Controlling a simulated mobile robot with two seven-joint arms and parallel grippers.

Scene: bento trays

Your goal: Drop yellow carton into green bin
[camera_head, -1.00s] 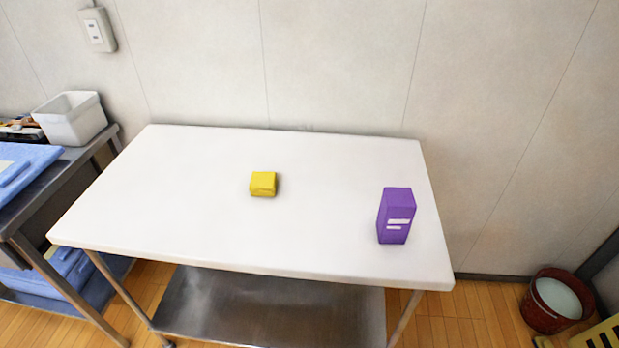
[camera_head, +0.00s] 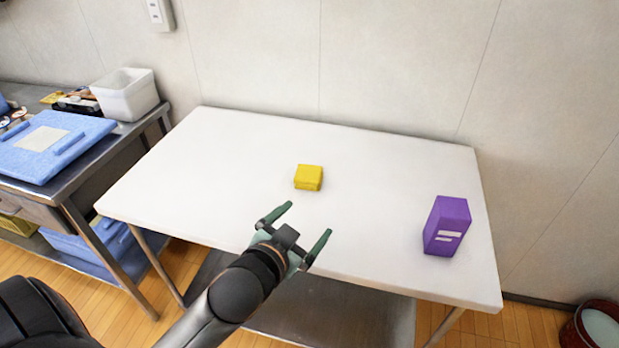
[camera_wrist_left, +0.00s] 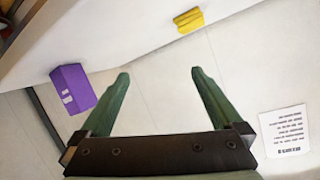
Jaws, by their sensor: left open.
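The yellow carton (camera_head: 308,177) is a small block lying on the white table, near its middle. My left gripper (camera_head: 305,228) is open and empty, over the front part of the table, below the carton in the head view and apart from it. In the left wrist view the yellow carton (camera_wrist_left: 189,20) shows at the top, beyond the open fingers (camera_wrist_left: 158,75). No green bin is visible in these frames. My right gripper is not in view.
A tall purple carton (camera_head: 446,226) stands at the right end of the white table (camera_head: 220,190). A steel side table at left holds a white container (camera_head: 126,94) and a blue tray (camera_head: 50,145). A red bucket (camera_head: 592,326) stands on the floor at right.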

